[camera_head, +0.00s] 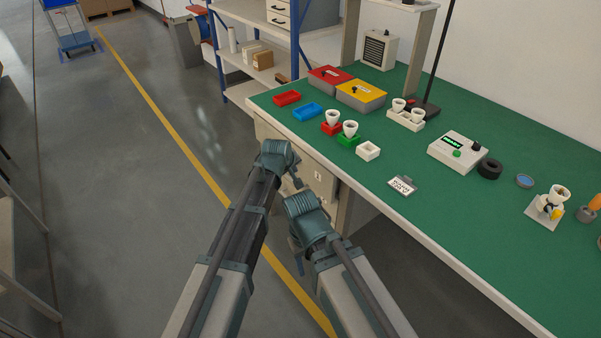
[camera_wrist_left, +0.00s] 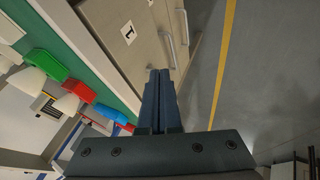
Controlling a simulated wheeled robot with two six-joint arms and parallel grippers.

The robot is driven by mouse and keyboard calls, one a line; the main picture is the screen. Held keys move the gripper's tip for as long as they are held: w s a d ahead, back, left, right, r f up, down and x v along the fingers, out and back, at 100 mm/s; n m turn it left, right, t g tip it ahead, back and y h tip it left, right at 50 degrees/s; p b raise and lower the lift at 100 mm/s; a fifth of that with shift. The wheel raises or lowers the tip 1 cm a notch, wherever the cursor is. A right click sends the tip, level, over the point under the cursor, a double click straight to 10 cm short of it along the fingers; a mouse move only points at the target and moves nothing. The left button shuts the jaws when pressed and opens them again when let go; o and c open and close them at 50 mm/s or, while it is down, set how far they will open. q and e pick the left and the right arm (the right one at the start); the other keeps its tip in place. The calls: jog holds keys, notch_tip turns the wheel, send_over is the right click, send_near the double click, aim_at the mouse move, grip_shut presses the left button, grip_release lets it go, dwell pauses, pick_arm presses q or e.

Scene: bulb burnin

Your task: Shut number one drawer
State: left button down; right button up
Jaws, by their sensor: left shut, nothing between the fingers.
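The number one drawer (camera_head: 318,177) is the pale front marked "1" under the green-topped workbench. In the left wrist view, the drawer front (camera_wrist_left: 138,45) shows its "1" label and a grey bar handle (camera_wrist_left: 171,50). How far the drawer stands out is hard to tell. My left gripper (camera_head: 296,181) is in front of the drawer unit. In the left wrist view its fingers (camera_wrist_left: 160,74) are together, empty, and point at the front close beside the handle. Contact is unclear. My right gripper (camera_head: 296,246) is lower and nearer; its fingers are mostly hidden.
The workbench (camera_head: 405,221) carries red and blue trays, bulb cups, a white box and a tester (camera_head: 458,151). A second handle (camera_wrist_left: 184,27) shows beyond the first. A shelf rack (camera_head: 240,92) stands beyond the bench.

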pick_arm(q)
jog(key=s+f+n+h+b, duration=0.3)
jog(key=f+n+b, duration=0.2)
jog(key=f+b, duration=0.3)
jog(key=n+t+h+b, duration=0.3)
jog(key=n+h+b, duration=0.7)
jog(key=n+b, duration=0.6)
send_near(327, 183)
jog(key=w+d, duration=0.1)
jog(key=d, duration=0.1)
jog(key=w+d+m+b, duration=0.1)
jog(key=d, duration=0.1)
jog(key=w+d+m+b, duration=0.1)
jog(key=shift+w+d, duration=0.3)
jog(key=shift+d, duration=0.1)
jog(key=x, duration=0.4)
jog(key=shift+w+d+f, duration=0.1)
jog(key=shift+w+d, duration=0.15)
jog(key=shift+w, duration=0.1)
jog(key=shift+a, duration=0.1)
